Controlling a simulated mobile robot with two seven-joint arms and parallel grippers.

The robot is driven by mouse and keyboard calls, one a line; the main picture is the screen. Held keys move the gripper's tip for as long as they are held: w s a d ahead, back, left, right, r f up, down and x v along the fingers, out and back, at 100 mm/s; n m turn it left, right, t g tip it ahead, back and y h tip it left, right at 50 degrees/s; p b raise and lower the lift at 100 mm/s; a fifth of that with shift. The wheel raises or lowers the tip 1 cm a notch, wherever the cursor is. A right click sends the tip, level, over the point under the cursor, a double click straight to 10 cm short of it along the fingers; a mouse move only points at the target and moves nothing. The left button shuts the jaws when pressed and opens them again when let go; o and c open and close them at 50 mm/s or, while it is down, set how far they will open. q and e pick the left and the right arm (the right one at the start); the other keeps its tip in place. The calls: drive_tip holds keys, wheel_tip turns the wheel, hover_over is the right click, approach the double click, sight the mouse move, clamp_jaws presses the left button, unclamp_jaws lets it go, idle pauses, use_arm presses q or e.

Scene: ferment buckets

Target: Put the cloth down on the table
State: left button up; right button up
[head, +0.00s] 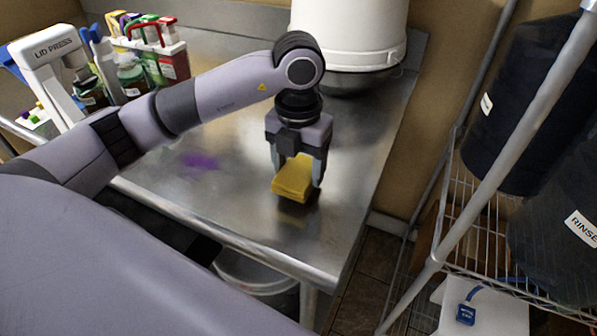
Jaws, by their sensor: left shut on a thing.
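A folded yellow cloth (293,183) is between the fingers of my left gripper (297,178), near the right end of the steel table (240,215). The gripper points down and is shut on the cloth. A dark shadow or reflection lies just below the cloth; I cannot tell whether its underside touches the table. The table top around it is bare metal. My right gripper is not in view.
A purple smear (200,161) marks the table to the left. A white bucket (348,35) stands in a metal bowl (355,82) at the back. The lid press (50,75) and several bottles are at the back left. A wire shelf (487,215) with dark bins stands right.

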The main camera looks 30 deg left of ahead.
sight(299, 170)
use_arm(q)
wheel_tip(299, 170, down, 2)
drive_tip(key=shift+f, duration=0.15)
drive_tip(key=shift+f, duration=0.25)
drive_tip(key=o, duration=1)
drive_tip(key=shift+r, duration=0.1)
drive_tip(key=shift+r, duration=0.3)
wheel_tip(299, 170, up, 12)
drive_tip(key=shift+f, duration=0.15)
